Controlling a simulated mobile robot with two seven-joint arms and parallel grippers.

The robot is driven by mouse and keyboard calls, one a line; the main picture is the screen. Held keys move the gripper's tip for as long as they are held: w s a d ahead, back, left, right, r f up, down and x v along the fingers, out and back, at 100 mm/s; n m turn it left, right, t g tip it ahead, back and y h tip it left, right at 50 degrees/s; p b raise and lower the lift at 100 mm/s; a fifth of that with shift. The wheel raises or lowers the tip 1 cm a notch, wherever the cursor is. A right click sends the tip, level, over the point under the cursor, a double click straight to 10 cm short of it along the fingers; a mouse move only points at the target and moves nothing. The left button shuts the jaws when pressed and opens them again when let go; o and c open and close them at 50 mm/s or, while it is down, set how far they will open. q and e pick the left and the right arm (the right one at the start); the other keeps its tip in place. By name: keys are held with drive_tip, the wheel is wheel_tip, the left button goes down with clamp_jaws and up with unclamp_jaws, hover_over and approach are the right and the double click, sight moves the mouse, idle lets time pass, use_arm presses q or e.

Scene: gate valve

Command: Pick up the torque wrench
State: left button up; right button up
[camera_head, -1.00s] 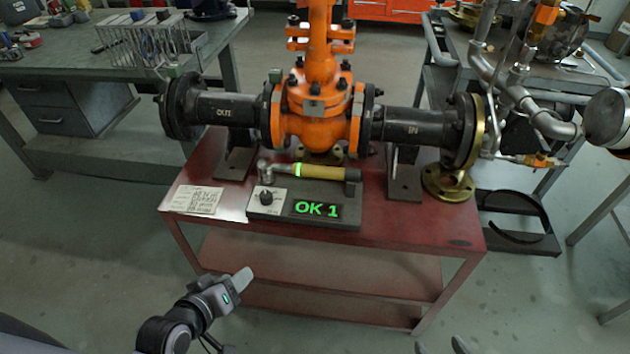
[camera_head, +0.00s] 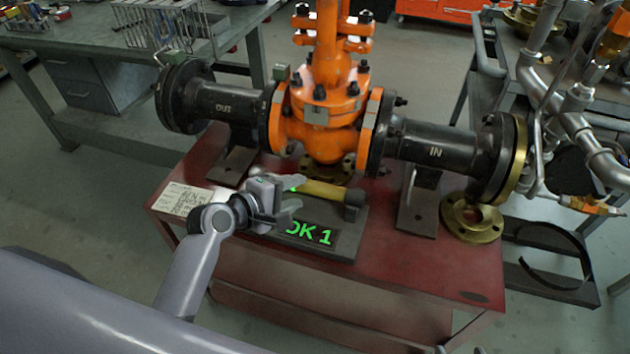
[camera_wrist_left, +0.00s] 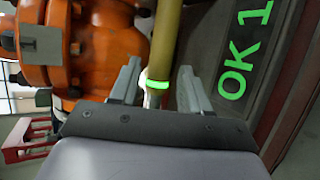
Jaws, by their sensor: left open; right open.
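The torque wrench (camera_head: 325,191) lies on its dark stand on the red table, its yellow handle pointing right. Its head end is hidden behind my left gripper in the head view. My left gripper (camera_head: 293,193) is open at the wrench, with a finger on either side of the handle's picture. In the left wrist view the yellow handle with its glowing green ring (camera_wrist_left: 157,84) runs between the two open fingers (camera_wrist_left: 157,90), apparently without being clamped. Only a small tip of my right gripper (camera_head: 460,350) shows at the bottom edge of the head view.
The stand's display (camera_head: 312,233) reads OK 1, partly covered by my left gripper. The orange gate valve (camera_head: 322,120) with black flanged pipes stands just behind the wrench. A paper sheet (camera_head: 184,199) lies left of the stand. The table's front right is clear.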

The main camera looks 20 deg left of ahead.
sight(307, 187)
use_arm(q)
drive_tip(key=shift+b+x, duration=0.6)
drive_tip(key=shift+x, duration=2.55)
drive_tip(key=shift+f, duration=0.1)
clamp_jaws()
drive_tip(key=shift+r, duration=0.2)
